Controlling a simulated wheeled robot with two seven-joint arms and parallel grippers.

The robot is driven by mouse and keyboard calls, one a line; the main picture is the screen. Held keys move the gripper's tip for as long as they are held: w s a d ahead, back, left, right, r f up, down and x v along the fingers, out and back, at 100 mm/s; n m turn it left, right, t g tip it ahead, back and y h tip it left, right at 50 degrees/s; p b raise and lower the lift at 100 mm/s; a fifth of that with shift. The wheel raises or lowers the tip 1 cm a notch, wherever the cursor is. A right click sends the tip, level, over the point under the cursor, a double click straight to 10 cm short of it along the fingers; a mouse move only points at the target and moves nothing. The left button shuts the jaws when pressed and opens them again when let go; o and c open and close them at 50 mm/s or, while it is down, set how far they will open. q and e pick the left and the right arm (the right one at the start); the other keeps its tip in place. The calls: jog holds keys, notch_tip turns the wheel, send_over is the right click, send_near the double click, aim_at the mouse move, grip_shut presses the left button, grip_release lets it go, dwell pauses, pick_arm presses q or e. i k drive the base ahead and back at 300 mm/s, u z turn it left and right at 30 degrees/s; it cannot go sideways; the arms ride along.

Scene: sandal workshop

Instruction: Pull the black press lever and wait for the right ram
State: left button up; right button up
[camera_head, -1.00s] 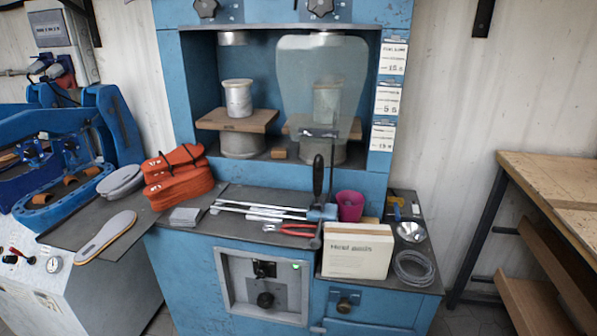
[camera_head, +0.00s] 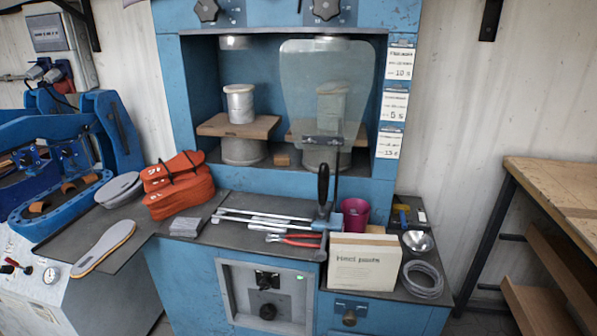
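The black press lever (camera_head: 323,183) stands nearly upright at the front of the blue press, with its grip at the top and a blue and metal part at its foot. The right ram (camera_head: 331,100) is a pale cylinder in the right half of the press opening, seen blurred behind a clear shield (camera_head: 300,75). The left ram (camera_head: 240,103) stands uncovered over a wooden board. Neither of my grippers is in view, and nothing touches the lever.
A cream box (camera_head: 363,262), a magenta cup (camera_head: 354,214) and red-handled pliers (camera_head: 294,240) crowd the lever's foot. Metal rods (camera_head: 262,216) lie left of it. A small green light (camera_head: 299,278) glows on the front panel. A wooden bench (camera_head: 560,185) stands right.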

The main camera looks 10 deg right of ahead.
aim_at(323, 173)
jog(key=i, duration=0.8)
jog(key=z, duration=1.8)
